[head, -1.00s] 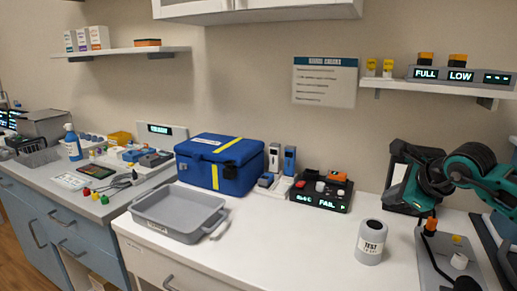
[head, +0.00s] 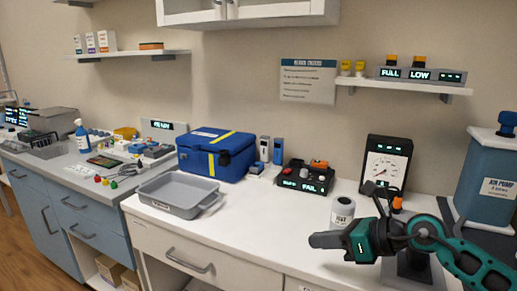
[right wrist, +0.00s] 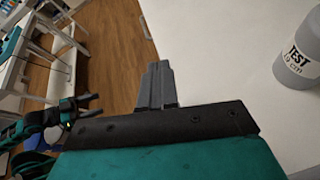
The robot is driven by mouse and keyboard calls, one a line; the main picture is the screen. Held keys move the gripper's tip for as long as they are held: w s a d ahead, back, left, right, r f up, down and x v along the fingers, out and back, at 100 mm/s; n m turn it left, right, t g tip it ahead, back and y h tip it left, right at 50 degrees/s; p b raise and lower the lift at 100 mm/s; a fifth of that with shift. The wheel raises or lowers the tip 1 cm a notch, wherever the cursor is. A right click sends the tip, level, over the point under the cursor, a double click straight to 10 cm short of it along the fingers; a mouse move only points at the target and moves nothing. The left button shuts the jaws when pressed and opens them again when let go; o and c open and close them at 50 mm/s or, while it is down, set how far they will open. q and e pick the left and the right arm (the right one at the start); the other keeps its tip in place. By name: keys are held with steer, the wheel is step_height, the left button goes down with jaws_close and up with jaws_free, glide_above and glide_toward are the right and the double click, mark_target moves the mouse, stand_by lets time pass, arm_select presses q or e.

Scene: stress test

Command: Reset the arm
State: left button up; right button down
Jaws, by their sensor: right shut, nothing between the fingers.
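My right arm comes in from the lower right of the head view. Its gripper (head: 328,240) points left over the front part of the white counter, with its fingers shut and nothing between them. In the right wrist view the shut fingers (right wrist: 155,86) show at the counter's front edge, with the wooden floor beyond. A grey cylinder labelled TEST (head: 342,211) stands just behind the gripper in the head view, apart from it. The cylinder also shows at the right of the right wrist view (right wrist: 298,60). My left gripper is not in the head view.
A gauge with a white dial (head: 386,166) stands behind my right arm, and a blue AIR PUMP unit (head: 488,180) stands at the far right. A black FAIL device (head: 305,187), a blue case (head: 216,163) and a grey tray (head: 178,209) stand to the left.

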steer(key=s+a+m+t+y, duration=0.1)
steer(key=s+a+m+y, duration=0.3)
steer(key=a+m, duration=0.15)
arm_select(q)
steer(key=p, duration=0.1)
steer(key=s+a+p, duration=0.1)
steer(key=p, duration=0.1)
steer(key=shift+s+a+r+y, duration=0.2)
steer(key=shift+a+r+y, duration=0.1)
arm_select(e)
steer(key=s+d+f+n+t+h, duration=0.1)
steer(key=s+d+f+n+h, duration=0.2)
steer(key=s+f+n, duration=0.3)
steer(key=s+d+f+n+t+h, duration=0.1)
steer(key=s+d+f+n+h, duration=0.2)
steer(key=f+n, duration=0.6)
steer(key=s+d+f+n+t+h, duration=0.1)
steer(key=s+d+f+n+h, duration=0.3)
steer(key=s+n, duration=0.5)
step_height(320, 180, down, 4)
steer(key=n+h, duration=0.2)
steer(key=n, duration=0.9)
steer(key=shift+s+r+h, duration=0.25)
steer(key=shift+s+h, duration=0.1)
steer(key=shift+h, duration=0.05)
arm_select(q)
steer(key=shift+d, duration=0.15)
